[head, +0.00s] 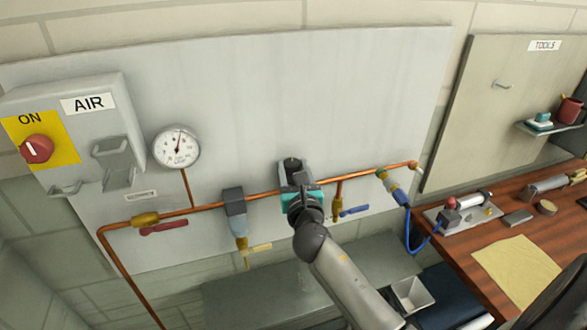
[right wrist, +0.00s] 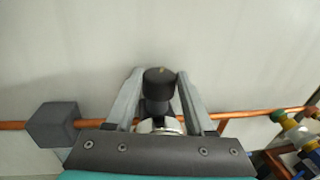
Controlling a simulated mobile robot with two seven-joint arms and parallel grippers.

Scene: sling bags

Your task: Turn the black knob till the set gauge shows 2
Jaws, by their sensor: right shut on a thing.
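The black knob (right wrist: 159,82) stands upright on its regulator on the copper pipe, with a small pale mark on its top. My right gripper (right wrist: 159,76) has one finger on each side of the knob and is shut on it. In the head view the knob (head: 291,164) shows just above my right gripper (head: 294,172), which hides most of the regulator. A pale round part (right wrist: 160,126) below the knob is mostly hidden by my gripper; I cannot read any set gauge there. My left gripper is in neither view.
A white dial gauge (head: 176,146) and the grey AIR box (head: 76,135) with a red switch (head: 37,149) are on the left. A grey filter (head: 235,207) is left of my gripper, a blue-handled valve (head: 354,210) right. A wooden bench (head: 480,250) stands at right.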

